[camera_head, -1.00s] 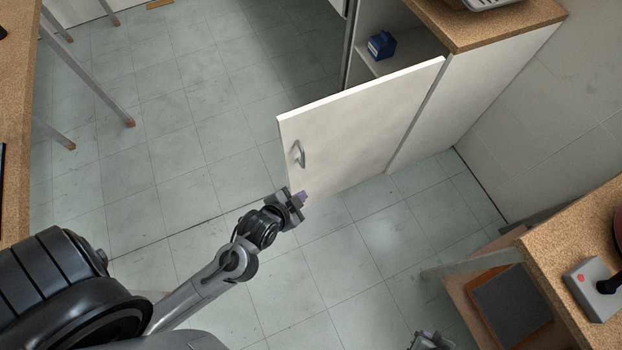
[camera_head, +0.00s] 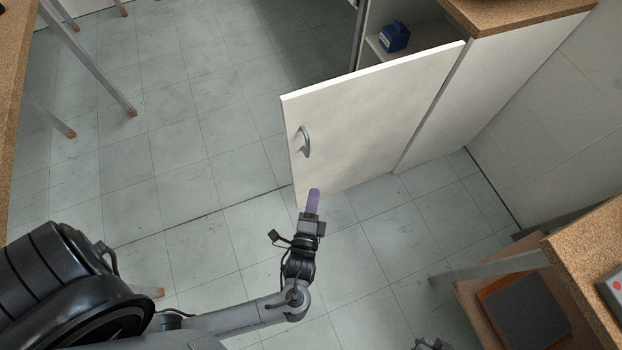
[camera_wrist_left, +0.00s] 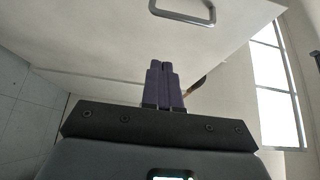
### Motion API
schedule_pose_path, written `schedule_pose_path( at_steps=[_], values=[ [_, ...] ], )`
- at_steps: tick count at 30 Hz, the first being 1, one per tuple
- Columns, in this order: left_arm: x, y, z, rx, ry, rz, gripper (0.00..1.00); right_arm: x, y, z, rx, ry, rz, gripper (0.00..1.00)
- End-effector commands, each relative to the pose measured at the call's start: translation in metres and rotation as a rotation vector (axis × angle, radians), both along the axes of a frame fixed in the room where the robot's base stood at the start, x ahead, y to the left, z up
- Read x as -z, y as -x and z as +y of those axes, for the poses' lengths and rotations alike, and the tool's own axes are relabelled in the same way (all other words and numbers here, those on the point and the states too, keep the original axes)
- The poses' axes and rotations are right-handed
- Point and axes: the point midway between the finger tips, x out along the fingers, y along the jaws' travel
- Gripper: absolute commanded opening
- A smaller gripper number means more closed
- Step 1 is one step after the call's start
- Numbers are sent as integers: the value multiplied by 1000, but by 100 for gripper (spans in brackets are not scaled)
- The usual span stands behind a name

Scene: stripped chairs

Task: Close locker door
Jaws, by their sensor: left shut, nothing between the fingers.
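The white locker door (camera_head: 375,120) stands swung wide open from the locker (camera_head: 490,75), its outer face with a metal handle (camera_head: 305,141) turned to me. My left gripper (camera_head: 313,200) is shut and empty, its purple fingers together, in front of the door's lower free-edge corner, below the handle. I cannot tell whether the fingertips touch the door. In the left wrist view the shut fingers (camera_wrist_left: 163,85) point at the door panel (camera_wrist_left: 110,40), with the handle (camera_wrist_left: 183,14) above them. Only a tip of my right gripper (camera_head: 430,344) shows at the bottom edge; its jaws are unclear.
A blue box (camera_head: 394,37) is on a shelf inside the locker. A cork-topped desk (camera_head: 590,262) stands at the lower right, with a dark panel (camera_head: 526,305) under it. Table legs (camera_head: 90,60) stand at upper left. Tiled floor is clear between.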

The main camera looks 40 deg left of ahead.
Motion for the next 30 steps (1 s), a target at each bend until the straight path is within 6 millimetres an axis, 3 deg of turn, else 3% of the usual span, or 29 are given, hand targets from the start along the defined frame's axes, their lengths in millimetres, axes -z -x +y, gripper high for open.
schedule_pose_path(
  at_steps=[12, 21, 30],
  values=[
    [3, -66, 39, 0, 0, -2, 0, 28, 0, 1, 3, -4, 0, 0],
    [2, -72, 69, 1, 3, -1, 0, 37, 0, 2, 7, -10, -1, 0],
    [1, -73, 74, 1, 3, -1, 0, 38, 0, 3, 8, -12, 0, 0]
  ],
)
